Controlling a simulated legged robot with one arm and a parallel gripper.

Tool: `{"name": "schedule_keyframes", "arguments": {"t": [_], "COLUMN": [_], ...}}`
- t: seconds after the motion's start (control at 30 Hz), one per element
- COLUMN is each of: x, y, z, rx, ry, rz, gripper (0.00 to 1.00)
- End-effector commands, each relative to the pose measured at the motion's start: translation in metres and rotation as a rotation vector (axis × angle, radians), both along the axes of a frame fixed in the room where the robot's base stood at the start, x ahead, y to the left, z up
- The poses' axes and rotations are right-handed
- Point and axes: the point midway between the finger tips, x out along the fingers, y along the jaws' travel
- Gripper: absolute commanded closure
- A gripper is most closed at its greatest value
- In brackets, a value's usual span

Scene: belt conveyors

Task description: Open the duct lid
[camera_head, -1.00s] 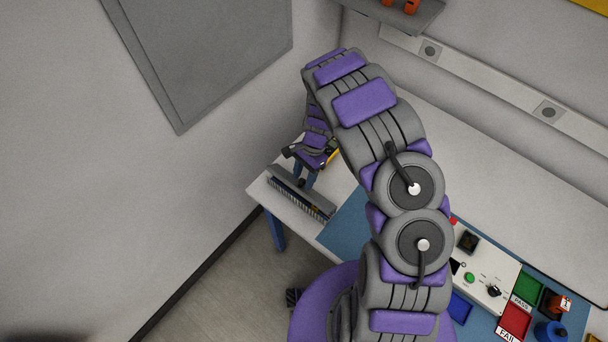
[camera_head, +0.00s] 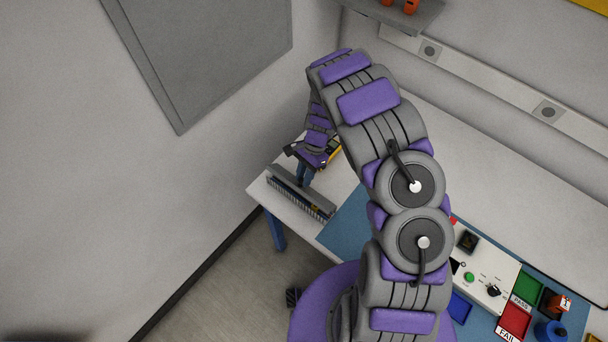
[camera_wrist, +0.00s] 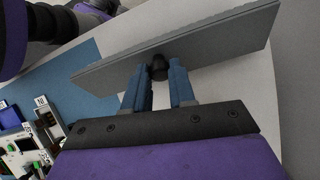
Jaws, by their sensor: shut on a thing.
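The duct (camera_head: 290,197) lies near the corner of the white table, its slotted dark side facing the front edge. Its grey lid (camera_head: 318,197) shows as a long strip along it. In the wrist view the lid (camera_wrist: 215,42) runs slantwise across the top, with a small black knob (camera_wrist: 158,66) on it. My gripper (camera_head: 303,183) is at the duct's far side in the head view. In the wrist view my gripper's blue fingers (camera_wrist: 159,82) are shut on the knob. I cannot tell whether the lid is apart from the duct; its underside is hidden.
A yellow object (camera_head: 334,147) is partly hidden behind my arm. A blue mat (camera_head: 343,232) lies right of the duct, with a control box (camera_head: 488,275) and colored bins (camera_head: 516,318) farther right. A grey wall rises to the left.

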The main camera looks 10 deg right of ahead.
Motion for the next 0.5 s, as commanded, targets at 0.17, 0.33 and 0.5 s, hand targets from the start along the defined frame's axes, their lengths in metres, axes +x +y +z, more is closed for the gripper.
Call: {"name": "schedule_keyframes", "arguments": {"t": [0.17,0.33,0.5], "x": [0.006,0.013,0.019], "y": [-0.004,-0.01,-0.016], "z": [0.0,-0.002,-0.003], "rx": [0.06,0.141,0.225], "ry": [0.054,0.132,0.217], "rz": [-0.005,-0.006,-0.005], "gripper": [1.0,1.0,1.0]}}
